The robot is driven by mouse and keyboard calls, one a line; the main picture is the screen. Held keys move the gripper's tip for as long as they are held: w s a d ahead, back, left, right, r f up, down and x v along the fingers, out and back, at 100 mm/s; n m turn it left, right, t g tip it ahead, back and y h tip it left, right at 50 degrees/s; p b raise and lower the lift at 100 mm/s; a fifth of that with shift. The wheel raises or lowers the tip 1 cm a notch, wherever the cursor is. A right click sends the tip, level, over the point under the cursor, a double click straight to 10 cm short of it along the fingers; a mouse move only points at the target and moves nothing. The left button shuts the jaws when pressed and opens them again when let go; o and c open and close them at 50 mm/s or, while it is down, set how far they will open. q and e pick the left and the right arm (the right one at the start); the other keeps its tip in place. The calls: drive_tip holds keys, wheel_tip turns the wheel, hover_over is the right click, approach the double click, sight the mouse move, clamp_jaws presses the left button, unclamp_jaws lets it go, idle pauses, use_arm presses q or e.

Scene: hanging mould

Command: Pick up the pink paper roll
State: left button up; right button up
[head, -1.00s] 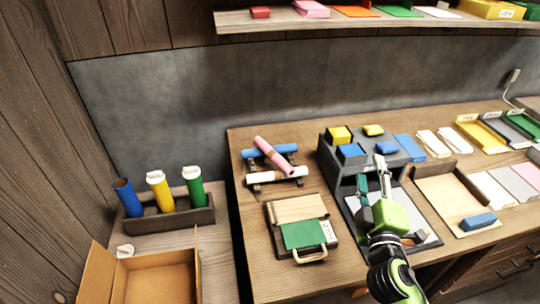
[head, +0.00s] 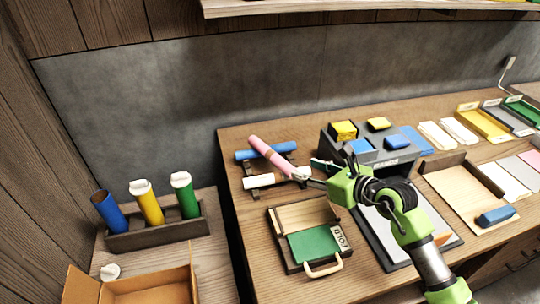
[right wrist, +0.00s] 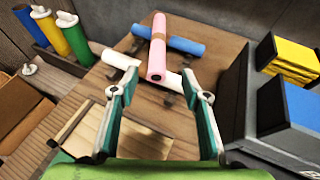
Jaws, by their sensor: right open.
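The pink paper roll (head: 266,151) has a tan band and lies slantwise across a blue roll (head: 279,150) and a white roll (head: 260,181) on a dark rack. My right gripper (head: 306,172) is just right of the roll's near end in the head view. In the right wrist view, the pink roll (right wrist: 157,50) stands between and beyond the two open fingers of my right gripper (right wrist: 162,95), with its near end toward me. The fingers are empty. My left gripper is out of view.
A dark holder (head: 160,232) with blue, yellow and green tubes stands left, behind an open cardboard box (head: 150,288). A green folding board (head: 315,243) lies in front of the rack. A grey organizer (head: 335,145) with yellow and blue blocks stands right of it.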

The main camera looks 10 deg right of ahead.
sight(287, 164)
drive_tip(key=x, duration=0.8)
drive_tip(key=p+x, duration=0.1)
drive_tip(key=x, duration=0.3)
drive_tip(key=shift+a, duration=0.3)
clamp_jaws()
